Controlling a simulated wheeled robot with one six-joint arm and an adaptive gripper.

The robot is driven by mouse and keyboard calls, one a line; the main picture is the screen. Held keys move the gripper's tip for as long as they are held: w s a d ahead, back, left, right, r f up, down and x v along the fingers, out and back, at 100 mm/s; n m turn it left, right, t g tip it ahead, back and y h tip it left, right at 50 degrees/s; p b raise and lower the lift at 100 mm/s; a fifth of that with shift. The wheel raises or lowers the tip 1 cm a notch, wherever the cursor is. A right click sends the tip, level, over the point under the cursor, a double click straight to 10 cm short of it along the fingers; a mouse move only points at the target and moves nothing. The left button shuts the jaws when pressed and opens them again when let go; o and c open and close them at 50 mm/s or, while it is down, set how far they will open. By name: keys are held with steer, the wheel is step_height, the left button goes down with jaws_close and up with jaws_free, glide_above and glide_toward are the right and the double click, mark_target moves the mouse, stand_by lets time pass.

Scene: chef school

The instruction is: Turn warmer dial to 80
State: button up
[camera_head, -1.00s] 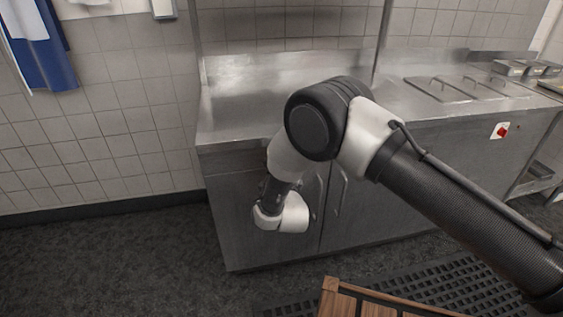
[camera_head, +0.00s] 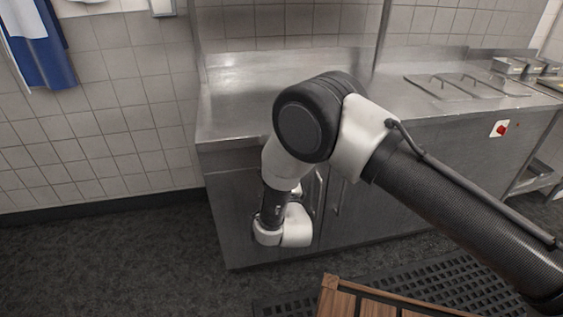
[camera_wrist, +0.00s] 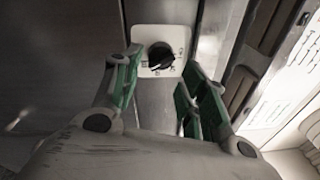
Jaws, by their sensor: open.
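The warmer dial (camera_wrist: 160,56) is a black round knob on a white square plate with dark marks around it. It shows in the wrist view at the top middle, on a metal panel. My gripper (camera_wrist: 161,82) has green-padded fingers spread apart, with the dial ahead between and beyond them. Nothing is held between the fingers. I cannot tell whether either finger touches the knob, and the marks are too small to read. In the head view, my gripper and this dial are not visible.
A steel counter (camera_head: 250,122) with cabinet doors below stands in front. A red switch (camera_head: 501,129) on a white plate is on its right front. Lidded wells (camera_head: 466,86) are on top. A wooden-edged item (camera_head: 345,300) lies at the bottom, over a black mat (camera_head: 450,285).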

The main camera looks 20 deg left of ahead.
steer(key=v, duration=0.7)
